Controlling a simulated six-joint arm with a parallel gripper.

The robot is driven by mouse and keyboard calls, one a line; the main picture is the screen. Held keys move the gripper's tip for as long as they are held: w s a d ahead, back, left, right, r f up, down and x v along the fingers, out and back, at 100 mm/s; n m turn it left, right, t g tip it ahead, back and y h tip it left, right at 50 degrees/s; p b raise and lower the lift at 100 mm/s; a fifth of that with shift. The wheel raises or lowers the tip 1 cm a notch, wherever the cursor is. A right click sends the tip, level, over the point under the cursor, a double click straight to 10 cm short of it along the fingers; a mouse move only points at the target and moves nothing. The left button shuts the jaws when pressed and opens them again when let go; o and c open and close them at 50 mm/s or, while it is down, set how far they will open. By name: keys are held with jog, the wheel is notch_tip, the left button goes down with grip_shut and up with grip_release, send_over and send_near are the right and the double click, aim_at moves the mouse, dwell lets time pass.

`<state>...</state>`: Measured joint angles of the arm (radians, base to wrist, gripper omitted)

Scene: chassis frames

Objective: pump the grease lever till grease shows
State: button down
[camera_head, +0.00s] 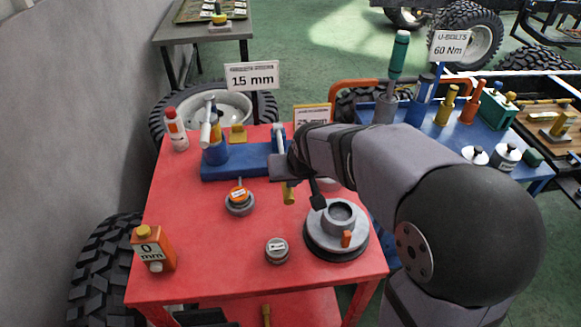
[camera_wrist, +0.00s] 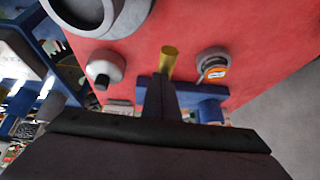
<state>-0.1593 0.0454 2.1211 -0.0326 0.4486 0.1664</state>
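My gripper (camera_head: 287,178) is above the table at the base's right end. A yellow cylindrical end (camera_head: 288,193), possibly the lever's grip, sticks out just below it; in the wrist view the yellow end (camera_wrist: 168,60) lies beyond my dark fingers (camera_wrist: 165,100). Whether the fingers grip it is unclear. My arm hides part of this area. I cannot make out any grease.
On the red table (camera_head: 190,250) stand a grey pot with an orange label (camera_head: 239,204), a grey tin (camera_head: 277,252), a round grey stand (camera_head: 320,240) and an orange "0 mm" box (camera_head: 158,250). A blue table (camera_head: 465,135) with tools is at right.

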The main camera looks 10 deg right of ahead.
jog(key=v, duration=1.3)
jog(key=shift+w+r+p, duration=0.25)
jog(key=shift+w+p, duration=0.1)
jog(key=shift+p, duration=0.05)
jog(key=shift+d, duration=0.1)
jog(key=s+d+f+n+g+p, duration=0.1)
jog(key=s+d+f+g, duration=0.15)
jog(key=s+f, duration=0.65)
jog(key=s+d+f+m+g+p, duration=0.1)
jog(key=s+d+f+g+p, duration=0.1)
jog(key=s+p, duration=0.5)
jog(key=shift+s+d+f+g+h, duration=0.2)
jog(key=shift+d+f+g+h, duration=0.15)
jog(key=shift+d+g, duration=0.35)
